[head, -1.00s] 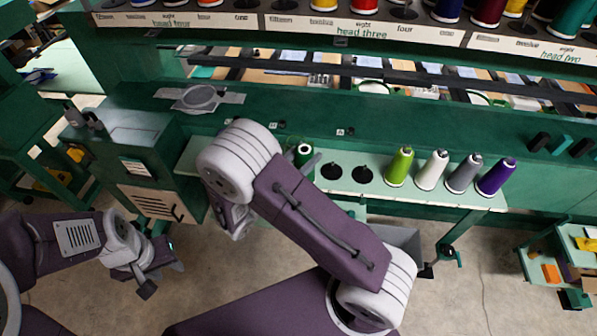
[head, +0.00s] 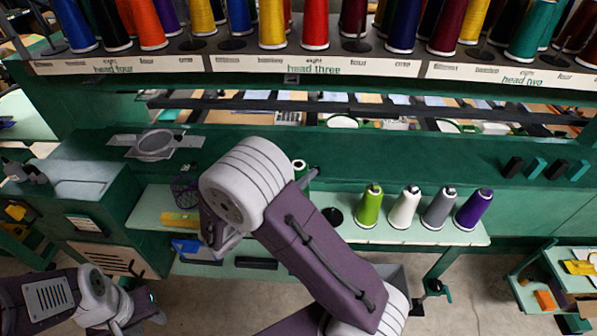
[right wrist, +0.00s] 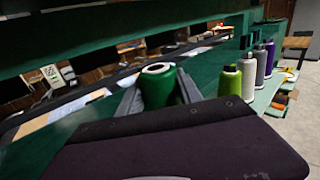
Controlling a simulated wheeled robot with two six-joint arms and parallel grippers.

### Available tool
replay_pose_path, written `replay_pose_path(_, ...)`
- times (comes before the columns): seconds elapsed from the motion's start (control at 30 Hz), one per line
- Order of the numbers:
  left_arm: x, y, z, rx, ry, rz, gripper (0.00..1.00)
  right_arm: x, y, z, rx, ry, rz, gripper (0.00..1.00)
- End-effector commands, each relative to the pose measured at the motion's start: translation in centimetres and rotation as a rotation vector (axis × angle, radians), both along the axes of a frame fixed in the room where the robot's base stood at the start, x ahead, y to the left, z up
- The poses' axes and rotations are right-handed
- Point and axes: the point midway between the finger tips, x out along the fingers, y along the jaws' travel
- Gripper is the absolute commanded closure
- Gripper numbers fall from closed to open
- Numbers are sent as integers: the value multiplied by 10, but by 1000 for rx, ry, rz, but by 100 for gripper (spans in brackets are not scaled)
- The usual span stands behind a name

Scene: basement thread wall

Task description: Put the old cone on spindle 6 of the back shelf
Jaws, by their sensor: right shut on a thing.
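A dark green cone (right wrist: 158,88) with a pale top is held between the two fingers of my right gripper (right wrist: 160,90). In the head view only a bit of this cone (head: 300,168) shows past my right arm, which hides most of the gripper. It appears to be above the pale thread shelf (head: 400,233). A back rack (head: 180,66) across the top carries rows of coloured cones, with some bare spindles between them.
Lime (head: 369,207), white (head: 404,208), grey (head: 439,208) and purple (head: 473,210) cones stand on the pale shelf beside a dark empty disc (head: 333,215). A mesh cup (head: 185,190) stands at its left. A dark rail (head: 380,104) runs below the back rack.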

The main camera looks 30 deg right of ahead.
Motion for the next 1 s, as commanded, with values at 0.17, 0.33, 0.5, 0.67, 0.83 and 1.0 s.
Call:
replay_pose_path(0.17, 0, 0, -29, 0, 0, 0, 64, 0, 0, -28, -1, 0, 0, 100)
replay_pose_path(0.33, 0, 0, -50, 0, 0, 0, 64, 0, 0, -47, -1, 0, 0, 100)
replay_pose_path(0.5, 0, 0, -68, 0, 0, 0, 64, 0, 0, -63, -1, 0, 0, 100)
replay_pose_path(0.67, 0, 0, -67, 0, 0, 0, 64, 0, 0, -69, -1, 0, 0, 100)
replay_pose_path(0.83, 0, 0, -66, 0, 0, 0, 64, 0, 0, -68, -1, -1, 0, 100)
replay_pose_path(1.0, 0, 0, -65, 0, 0, 0, 64, 0, 0, -68, -1, 0, 0, 100)
